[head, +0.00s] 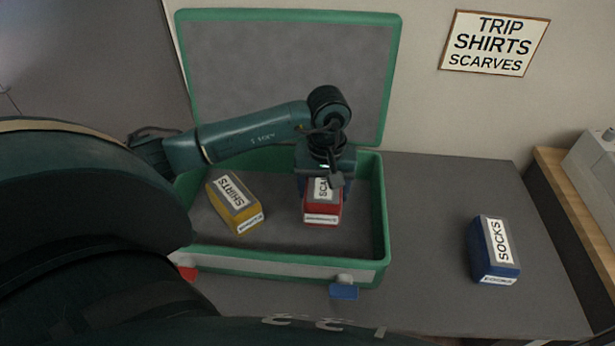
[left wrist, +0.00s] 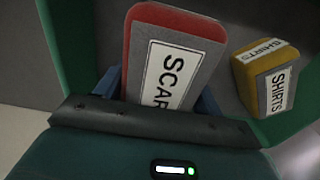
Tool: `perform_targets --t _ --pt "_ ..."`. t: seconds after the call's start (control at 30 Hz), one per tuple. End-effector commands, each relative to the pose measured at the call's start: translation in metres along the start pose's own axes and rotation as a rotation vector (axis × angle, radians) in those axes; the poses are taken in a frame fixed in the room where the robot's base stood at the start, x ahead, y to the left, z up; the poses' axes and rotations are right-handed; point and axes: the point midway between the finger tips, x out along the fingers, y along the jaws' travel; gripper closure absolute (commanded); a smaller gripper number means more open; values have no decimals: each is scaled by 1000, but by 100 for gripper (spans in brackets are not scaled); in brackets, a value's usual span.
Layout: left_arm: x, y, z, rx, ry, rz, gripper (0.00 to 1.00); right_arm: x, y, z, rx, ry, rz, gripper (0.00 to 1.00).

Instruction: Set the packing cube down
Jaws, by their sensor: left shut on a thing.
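My left gripper (head: 325,182) reaches down into the open green suitcase (head: 378,215) and is shut on a red packing cube (head: 322,213). The cube has a grey top and a label partly covered by the gripper, reading "SCA…". In the left wrist view the red cube (left wrist: 172,60) sits between the blue fingers, its label reading "SCAR". It is inside the suitcase, right of centre; I cannot tell if it touches the floor. A yellow cube labelled SHIRTS (head: 235,205) lies tilted to its left, apart from it. My right gripper is not in view.
A blue cube labelled SOCKS (head: 494,249) lies on the grey table (head: 440,215) right of the suitcase. The suitcase lid (head: 270,60) stands open at the back. A wall sign (head: 494,43) reads TRIP, SHIRTS, SCARVES. Suitcase floor is clear between the cubes.

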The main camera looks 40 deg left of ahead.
Motion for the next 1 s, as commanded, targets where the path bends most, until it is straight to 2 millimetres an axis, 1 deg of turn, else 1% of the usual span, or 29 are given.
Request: perform_targets --t 0.03,0.1,0.27,0.5,0.73,0.87,0.9,1.0 --pt "9 0 1 1 -2 -1 61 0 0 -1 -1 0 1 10" --pt "18 0 1 2 -2 1 61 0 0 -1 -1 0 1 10" --pt "28 0 0 3 -1 1 61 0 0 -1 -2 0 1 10" --pt "60 0 0 4 -1 1 61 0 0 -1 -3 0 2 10" --pt "61 1 0 5 2 1 61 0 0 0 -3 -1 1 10" --pt "65 1 0 5 2 1 61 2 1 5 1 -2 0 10" --pt "64 0 0 5 1 1 30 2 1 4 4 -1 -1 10" --pt "64 0 0 5 1 1 22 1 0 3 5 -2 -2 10"
